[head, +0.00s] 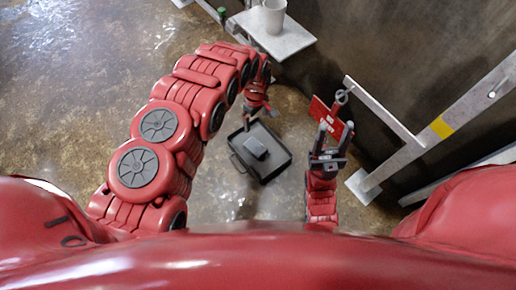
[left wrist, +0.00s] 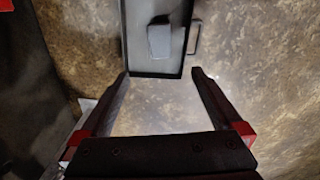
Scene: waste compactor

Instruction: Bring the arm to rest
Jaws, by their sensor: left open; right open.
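My left arm curves in from the left in the head view, and its gripper (head: 256,114) points down above the far edge of the black tray. In the left wrist view the left gripper (left wrist: 158,74) is open, with nothing between its two dark fingers. My right gripper (head: 333,140) is open, its fingers pointing away from me, close to a red tag (head: 318,112). I cannot tell whether it touches the tag.
The black tray (head: 277,168) lies on the floor with a grey block (head: 256,149) in it; the block also shows in the left wrist view (left wrist: 159,39). A light shelf (head: 290,42) holds a white cup (head: 274,14). A metal frame (head: 437,128) stands right. Floor at left is clear.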

